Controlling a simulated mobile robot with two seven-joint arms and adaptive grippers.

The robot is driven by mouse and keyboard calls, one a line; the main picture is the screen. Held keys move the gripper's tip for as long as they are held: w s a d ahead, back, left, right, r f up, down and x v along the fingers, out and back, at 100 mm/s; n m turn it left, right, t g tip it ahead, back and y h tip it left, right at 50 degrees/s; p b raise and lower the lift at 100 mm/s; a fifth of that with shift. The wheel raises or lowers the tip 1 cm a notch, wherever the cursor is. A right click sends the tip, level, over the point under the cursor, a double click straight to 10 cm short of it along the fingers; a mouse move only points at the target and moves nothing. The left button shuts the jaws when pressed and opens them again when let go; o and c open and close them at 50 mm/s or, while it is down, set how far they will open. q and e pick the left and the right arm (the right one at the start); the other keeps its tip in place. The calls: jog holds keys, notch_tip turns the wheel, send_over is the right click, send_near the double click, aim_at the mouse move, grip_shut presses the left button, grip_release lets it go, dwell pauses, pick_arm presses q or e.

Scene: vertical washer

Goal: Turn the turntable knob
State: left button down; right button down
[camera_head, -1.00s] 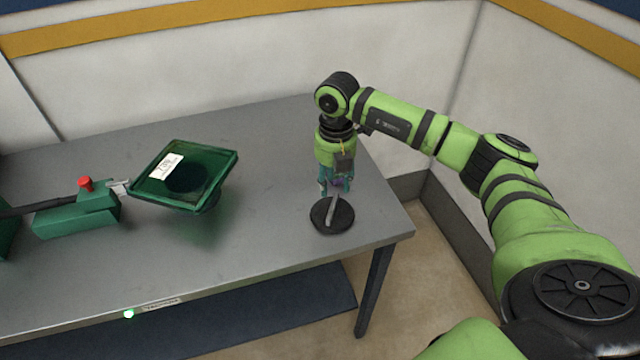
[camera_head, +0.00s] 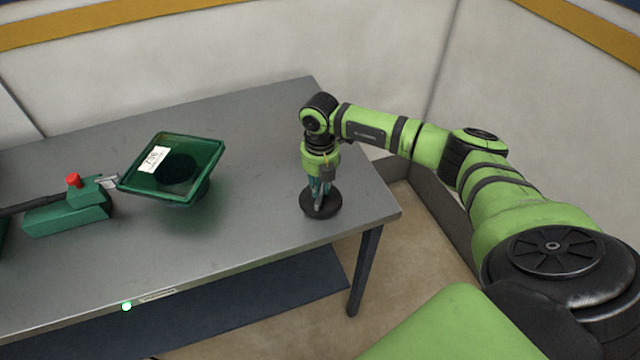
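The turntable knob (camera_head: 331,207) is a round black disc with a raised grey bar across it, lying near the right end of the grey table (camera_head: 250,240). My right gripper (camera_head: 319,203) points straight down over the disc's middle, with its fingers at the bar. The fingers hide most of the bar. They are too small to tell whether they are open around it or shut on it.
A tilted green tray (camera_head: 205,185) with a white label stands left of the knob. The table's right edge (camera_head: 385,190) is close to the knob. A wall rises behind the table.

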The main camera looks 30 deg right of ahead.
jog(key=n+b, duration=0.1)
jog(key=n, duration=0.1)
jog(key=n+b, duration=0.2)
jog(key=shift+w+a+f, duration=0.1)
jog(key=shift+a+f, duration=0.05)
jog(key=n+b, duration=0.4)
jog(key=n, duration=0.1)
jog(key=shift+a+b, duration=0.3)
jog(key=n+b, duration=0.1)
jog(key=n, duration=0.1)
jog(key=n+b, duration=0.2)
jog(key=shift+a+n, duration=0.2)
jog(key=shift+n, duration=0.2)
jog(key=shift+s+a+n+b, duration=0.15)
jog(key=shift+n+b, duration=0.45)
jog(key=shift+n, duration=0.35)
jog(key=shift+s+n+b, duration=0.15)
jog(key=shift+n+b, duration=0.4)
jog(key=shift+n, duration=0.4)
jog(key=shift+r, duration=0.2)
jog(key=c, duration=1.1)
grip_release()
jog(key=shift+c, duration=0.2)
